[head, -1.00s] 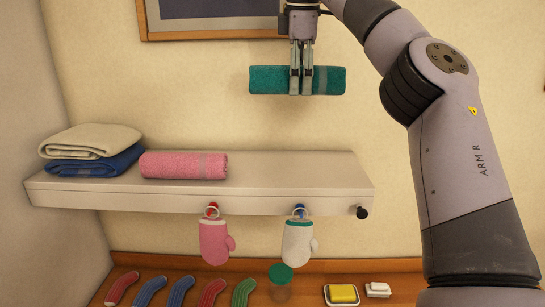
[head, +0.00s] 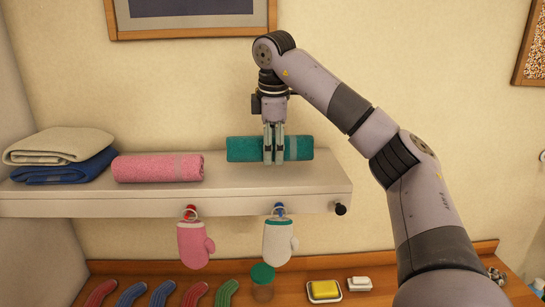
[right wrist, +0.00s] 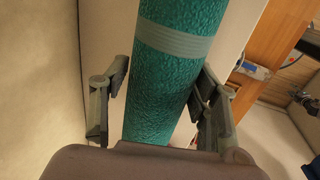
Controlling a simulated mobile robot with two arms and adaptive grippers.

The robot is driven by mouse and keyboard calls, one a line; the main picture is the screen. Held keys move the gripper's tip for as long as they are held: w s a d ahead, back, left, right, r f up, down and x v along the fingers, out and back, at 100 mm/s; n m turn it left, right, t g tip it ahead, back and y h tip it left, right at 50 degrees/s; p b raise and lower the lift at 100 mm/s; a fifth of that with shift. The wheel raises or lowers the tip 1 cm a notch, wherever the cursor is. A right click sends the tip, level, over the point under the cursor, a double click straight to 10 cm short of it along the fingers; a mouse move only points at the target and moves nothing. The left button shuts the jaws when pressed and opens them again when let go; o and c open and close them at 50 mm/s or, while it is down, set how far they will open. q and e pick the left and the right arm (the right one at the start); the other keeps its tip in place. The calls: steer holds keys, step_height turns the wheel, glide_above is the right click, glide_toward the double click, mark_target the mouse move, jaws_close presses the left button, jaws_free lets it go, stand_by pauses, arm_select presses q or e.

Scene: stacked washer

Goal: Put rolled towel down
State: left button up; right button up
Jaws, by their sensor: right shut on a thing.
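The teal rolled towel (head: 242,149) with a lighter band is at the right part of the white shelf (head: 310,178), to the right of the pink rolled towel. My right gripper (head: 273,160) points down and is shut on its middle. In the head view the towel is level and close to the shelf top; I cannot tell whether it touches. In the right wrist view the teal towel (right wrist: 165,80) runs between the two fingers (right wrist: 160,108). My left gripper is not in view.
The pink rolled towel (head: 158,167) and folded cream (head: 60,146) and blue (head: 65,170) towels occupy the shelf's left. Pink (head: 193,243) and white (head: 277,240) mitts hang below its front edge.

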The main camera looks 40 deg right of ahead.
mark_target(273, 156)
steer(key=shift+x, duration=1)
steer(key=shift+s+a+f, duration=0.1)
steer(key=shift+s+f, duration=0.1)
steer(key=shift+f, duration=0.2)
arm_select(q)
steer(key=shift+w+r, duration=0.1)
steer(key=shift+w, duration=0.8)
arm_select(e)
steer(key=shift+f, duration=0.15)
steer(key=o, duration=1)
steer(key=shift+a, duration=0.1)
steer(key=shift+c, duration=0.2)
steer(key=o, duration=0.4)
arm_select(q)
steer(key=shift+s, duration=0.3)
